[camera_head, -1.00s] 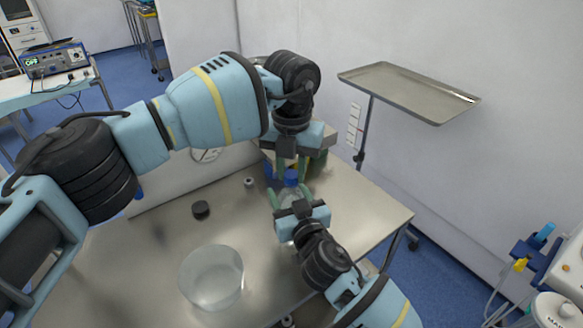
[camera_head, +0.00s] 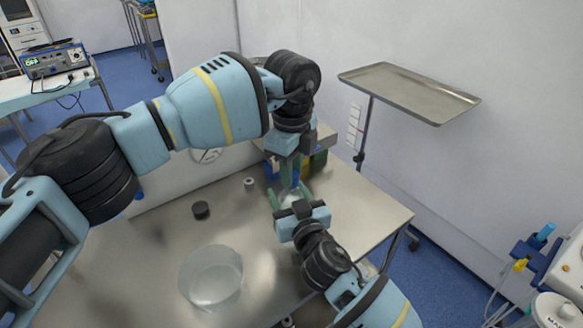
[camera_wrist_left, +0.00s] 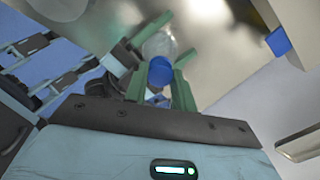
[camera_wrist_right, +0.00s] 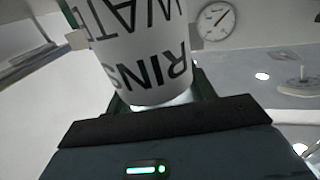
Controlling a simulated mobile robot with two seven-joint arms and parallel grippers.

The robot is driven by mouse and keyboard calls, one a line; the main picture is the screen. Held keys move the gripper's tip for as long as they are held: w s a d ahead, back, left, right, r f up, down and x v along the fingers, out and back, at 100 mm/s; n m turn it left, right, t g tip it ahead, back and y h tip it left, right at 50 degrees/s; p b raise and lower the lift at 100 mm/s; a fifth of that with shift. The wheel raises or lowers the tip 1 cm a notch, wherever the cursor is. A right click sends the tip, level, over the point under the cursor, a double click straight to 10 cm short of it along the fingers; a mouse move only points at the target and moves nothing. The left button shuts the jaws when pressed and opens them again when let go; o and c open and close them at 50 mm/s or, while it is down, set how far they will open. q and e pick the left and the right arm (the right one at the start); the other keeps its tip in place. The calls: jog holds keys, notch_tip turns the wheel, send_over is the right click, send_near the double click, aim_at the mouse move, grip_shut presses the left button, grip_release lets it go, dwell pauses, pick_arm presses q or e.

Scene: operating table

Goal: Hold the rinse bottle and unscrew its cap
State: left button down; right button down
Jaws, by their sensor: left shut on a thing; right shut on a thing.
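The rinse bottle (camera_head: 291,201) stands near the right side of the metal table, mostly hidden by my grippers in the head view. My right gripper (camera_head: 290,196) is shut around its body. In the right wrist view its white label (camera_wrist_right: 145,50) reads "RINSE WATER" upside down. My left gripper (camera_head: 291,174) points down from above and is shut on the blue cap (camera_wrist_left: 160,71). In the left wrist view the cap lies between the green fingers, over the clear bottle (camera_wrist_left: 160,46). Whether the cap still touches the neck is hidden.
A clear bowl (camera_head: 211,277) stands at the table's front. A metal tray (camera_head: 410,92) on a stand is beyond the table.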

pick_arm(q)
jog(key=shift+r, duration=0.45)
dwell(0.5)
jog(key=shift+r, duration=0.65)
jog(key=shift+r, duration=2)
pick_arm(e)
jog(key=shift+c, duration=2.2)
grip_release()
pick_arm(q)
jog(key=shift+f, duration=0.65)
jog(key=shift+f+b, duration=0.2)
jog(key=shift+b, duration=0.1)
pick_arm(e)
jog(key=v, duration=1.2)
